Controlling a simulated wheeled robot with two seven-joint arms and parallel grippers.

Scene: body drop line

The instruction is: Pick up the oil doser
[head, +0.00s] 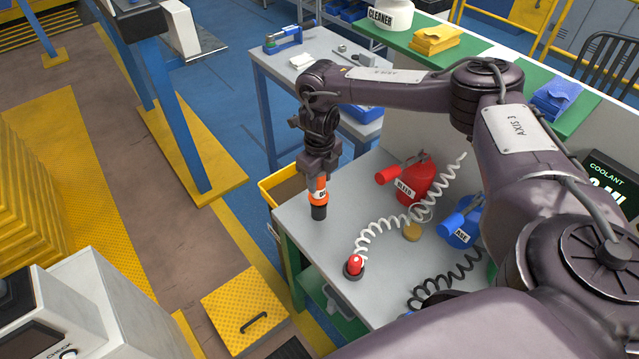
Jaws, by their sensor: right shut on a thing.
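The oil doser (318,197) appears to be the orange and black piece with a partly hidden white label, near the left edge of the grey workbench (300,235). It is upright with its black end down. My right gripper (319,177) points down from above and is shut on its upper part. I cannot tell whether the black end touches the bench top or hangs just above it. My left gripper is not in view.
A red bleed unit (418,180) with a white coiled hose (383,228) and a blue unit (461,228) with a black coiled hose (447,284) are to the right. A round brass-coloured piece (411,232) lies between them. A yellow bin (283,186) adjoins the bench's left edge.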

